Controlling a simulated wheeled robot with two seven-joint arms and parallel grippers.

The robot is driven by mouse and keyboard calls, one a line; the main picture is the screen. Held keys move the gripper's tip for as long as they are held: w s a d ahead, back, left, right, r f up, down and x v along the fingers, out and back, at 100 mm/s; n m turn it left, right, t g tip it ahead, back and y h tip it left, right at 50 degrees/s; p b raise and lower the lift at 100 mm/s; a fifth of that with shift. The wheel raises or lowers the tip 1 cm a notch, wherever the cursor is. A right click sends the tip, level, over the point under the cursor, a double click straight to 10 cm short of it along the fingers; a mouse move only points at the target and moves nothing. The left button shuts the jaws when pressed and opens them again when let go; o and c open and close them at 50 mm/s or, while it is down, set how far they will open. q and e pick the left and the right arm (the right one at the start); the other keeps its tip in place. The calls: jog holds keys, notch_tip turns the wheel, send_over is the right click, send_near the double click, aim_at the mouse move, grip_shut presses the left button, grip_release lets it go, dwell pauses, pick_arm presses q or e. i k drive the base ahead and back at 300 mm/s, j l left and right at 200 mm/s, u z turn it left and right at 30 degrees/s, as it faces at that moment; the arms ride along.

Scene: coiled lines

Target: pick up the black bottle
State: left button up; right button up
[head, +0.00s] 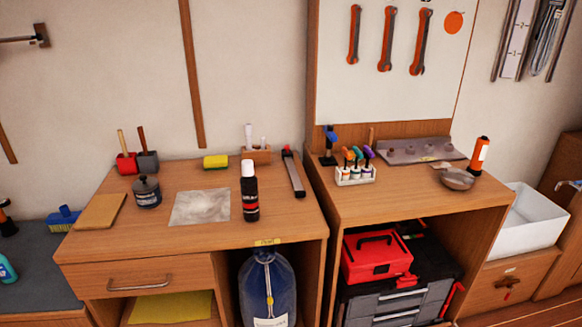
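The black bottle (250,199) stands upright on the left wooden workbench (150,240). It has a white cap and a red band near its top, with small pale print on its body. It is near the bench's front right part, just right of a grey sheet. Nothing touches it from above. Neither of my grippers shows in the head view.
Near the bottle are a grey sheet (201,206), a dark jar (147,192), a yellow sponge (216,161), a wooden holder (257,154) and a long grey and red tool (293,172). A right bench (410,205) holds an orange bottle (479,157) and a bowl (458,180).

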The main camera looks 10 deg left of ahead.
aim_at(249, 183)
jog(key=j+z, duration=0.15)
jog(key=j, duration=0.25)
jog(key=k+j+z, duration=0.2)
jog(key=j, duration=0.2)
jog(key=j+z, duration=0.15)
jog(key=j, duration=0.25)
jog(key=j+z, duration=0.15)
jog(key=j, duration=0.2)
jog(key=k+j+z, duration=0.15)
jog(key=j, duration=0.25)
jog(key=k+j+z, duration=0.2)
jog(key=j, duration=0.15)
jog(key=i, duration=0.05)
